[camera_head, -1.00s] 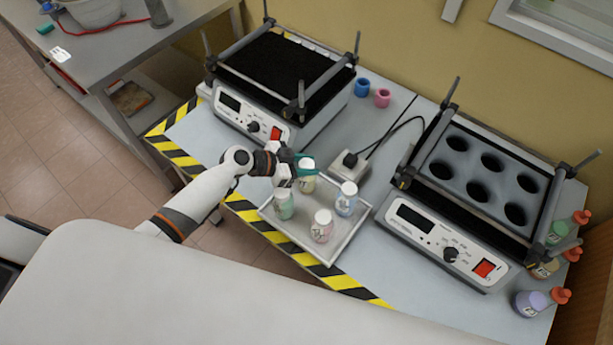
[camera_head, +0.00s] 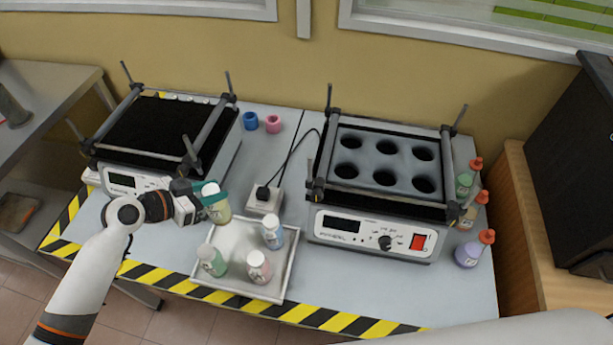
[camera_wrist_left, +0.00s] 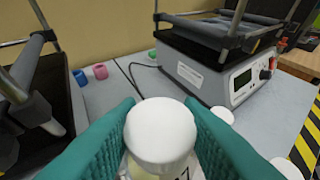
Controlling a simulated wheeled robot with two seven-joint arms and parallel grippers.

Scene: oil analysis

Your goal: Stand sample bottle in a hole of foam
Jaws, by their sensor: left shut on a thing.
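My left gripper (camera_head: 212,196), with green fingers, is shut on a sample bottle (camera_head: 218,209) with a white cap and yellowish contents. The bottle is upright at the back left of the tray, seemingly raised above it. In the left wrist view its white cap (camera_wrist_left: 161,131) sits between the two green fingers. The grey foam (camera_head: 372,165) with several round empty holes lies in the right shaker (camera_head: 370,232). Three more white-capped bottles stand in the tray (camera_head: 240,285): green (camera_head: 212,262), pink (camera_head: 259,267) and blue (camera_head: 272,233). My right gripper is not in view.
A left shaker (camera_head: 125,180) with a black top stands beside my gripper. A power strip (camera_head: 265,200) with a cable lies between the shakers. Blue (camera_head: 250,120) and pink (camera_head: 273,123) rings sit behind. Red-topped bottles (camera_head: 468,254) stand at the right edge. Upright rods surround the foam.

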